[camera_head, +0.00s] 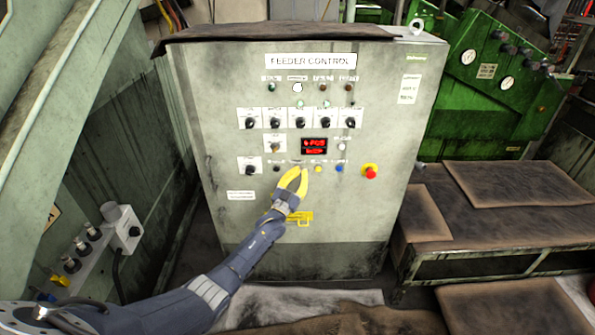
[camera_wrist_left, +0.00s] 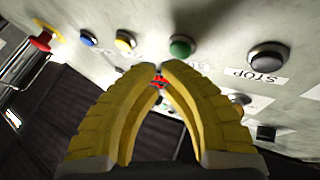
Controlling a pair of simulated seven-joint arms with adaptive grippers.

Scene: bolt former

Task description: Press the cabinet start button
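The feeder control cabinet (camera_head: 225,130) is a pale grey upright box with buttons and knobs on its front. In the left wrist view a green button (camera_wrist_left: 181,48) sits between a yellow button (camera_wrist_left: 125,41) and a grey-black button (camera_wrist_left: 268,56) labelled STOP. The green button's own label is not readable. In the head view my fingertips cover that place in the lower row. My left gripper (camera_head: 300,170) has yellow fingers that meet at their tips, with nothing held. The tips (camera_wrist_left: 160,67) are close to the panel, beside the green button; contact cannot be told. My right gripper is out of view.
A red emergency knob on a yellow base (camera_head: 370,172) sits right of a blue button (camera_head: 339,169). A red digital display (camera_head: 314,146) is above the row. A yellow latch (camera_head: 298,218) is below my gripper. A low brown-topped bench (camera_head: 490,228) stands at right.

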